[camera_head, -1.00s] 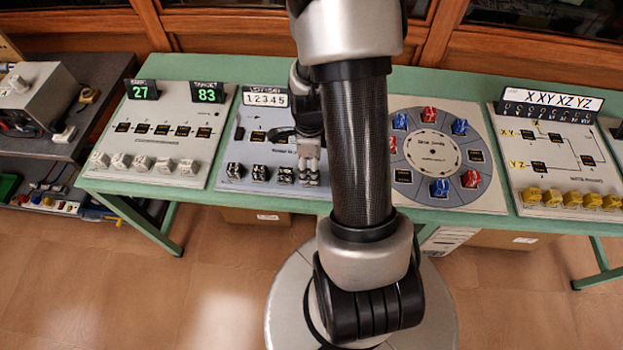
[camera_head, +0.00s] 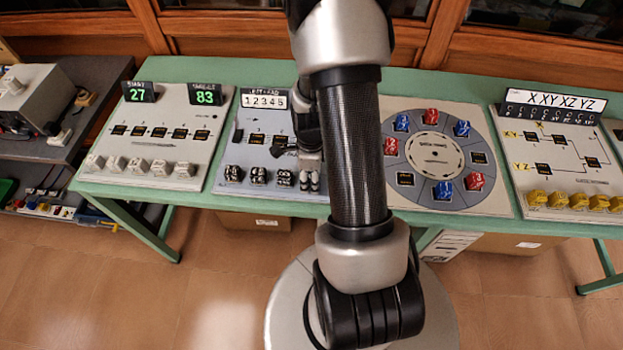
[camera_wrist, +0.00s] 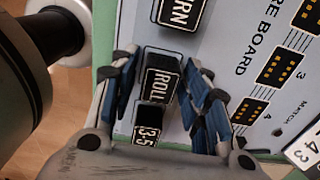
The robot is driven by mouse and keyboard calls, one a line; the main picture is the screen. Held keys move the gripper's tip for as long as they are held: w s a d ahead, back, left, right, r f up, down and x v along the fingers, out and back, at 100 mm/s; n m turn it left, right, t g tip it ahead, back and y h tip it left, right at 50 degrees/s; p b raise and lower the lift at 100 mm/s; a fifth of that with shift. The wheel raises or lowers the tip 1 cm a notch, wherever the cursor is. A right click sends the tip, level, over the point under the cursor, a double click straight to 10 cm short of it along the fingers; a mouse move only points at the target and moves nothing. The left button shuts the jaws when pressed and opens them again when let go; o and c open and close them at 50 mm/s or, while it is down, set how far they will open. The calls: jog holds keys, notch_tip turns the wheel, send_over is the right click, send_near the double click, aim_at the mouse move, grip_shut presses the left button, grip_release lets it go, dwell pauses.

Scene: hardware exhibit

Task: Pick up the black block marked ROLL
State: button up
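The black block marked ROLL (camera_wrist: 160,78) lies in the middle of the wrist view, with white letters on its upper face. My gripper (camera_wrist: 160,70) is open, with one blue-and-black finger on each side of the block. A gap shows between the block and the right finger. A black face marked 3-5 (camera_wrist: 149,123) adjoins below ROLL; I cannot tell if it belongs to the same block. In the head view my arm hides much of my gripper, and the block labels there are too small to read.
A round board (camera_head: 490,200) with red and blue blocks is to the right.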

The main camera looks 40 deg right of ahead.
jog(key=c, duration=0.8)
jog(key=shift+r, duration=0.1)
